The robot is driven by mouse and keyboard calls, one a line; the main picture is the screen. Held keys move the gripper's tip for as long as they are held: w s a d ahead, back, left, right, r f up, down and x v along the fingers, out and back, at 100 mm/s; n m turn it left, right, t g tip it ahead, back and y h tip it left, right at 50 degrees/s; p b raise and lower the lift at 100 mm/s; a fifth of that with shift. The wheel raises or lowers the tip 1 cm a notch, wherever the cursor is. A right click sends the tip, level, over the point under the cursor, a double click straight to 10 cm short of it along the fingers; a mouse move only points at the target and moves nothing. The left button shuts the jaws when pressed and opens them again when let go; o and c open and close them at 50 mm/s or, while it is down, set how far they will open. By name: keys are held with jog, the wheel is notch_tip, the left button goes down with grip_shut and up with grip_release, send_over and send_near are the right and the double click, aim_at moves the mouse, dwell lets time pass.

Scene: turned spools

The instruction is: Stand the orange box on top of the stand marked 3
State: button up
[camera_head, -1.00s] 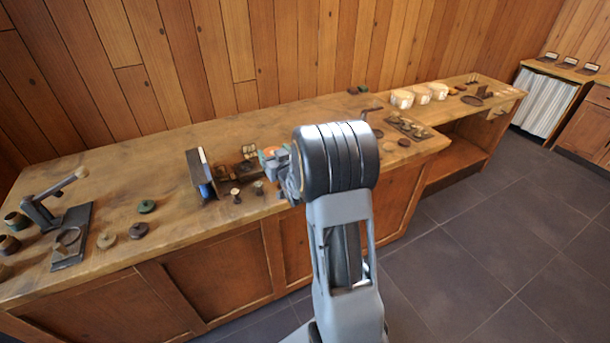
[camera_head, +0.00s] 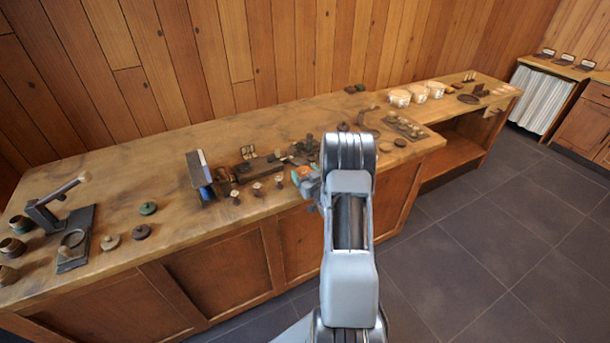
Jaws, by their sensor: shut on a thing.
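My gripper (camera_head: 309,184) is beside my arm's wrist, above the front edge of the long bench, partly hidden by the arm. It is shut on a small orange box (camera_head: 303,172), of which only a little shows, with a teal patch beside it. Three small dark stands with white labels, a left one (camera_head: 545,53), a middle one (camera_head: 566,59) and a right one (camera_head: 587,66), are on the far cabinet at the upper right, well away from my gripper. Their marks are too small to read, so I cannot tell which is 3.
The long bench (camera_head: 120,185) holds a dark upright holder (camera_head: 200,178), several spools, a lever press (camera_head: 70,225) and white bowls (camera_head: 400,98). The far cabinet (camera_head: 555,68) has a pale curtain (camera_head: 540,98). Grey tiled floor (camera_head: 480,230) is open on the right.

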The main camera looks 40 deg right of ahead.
jog(key=shift+f, duration=0.55)
jog(key=shift+f, duration=0.2)
jog(key=o, duration=0.9)
jog(key=shift+r, duration=0.2)
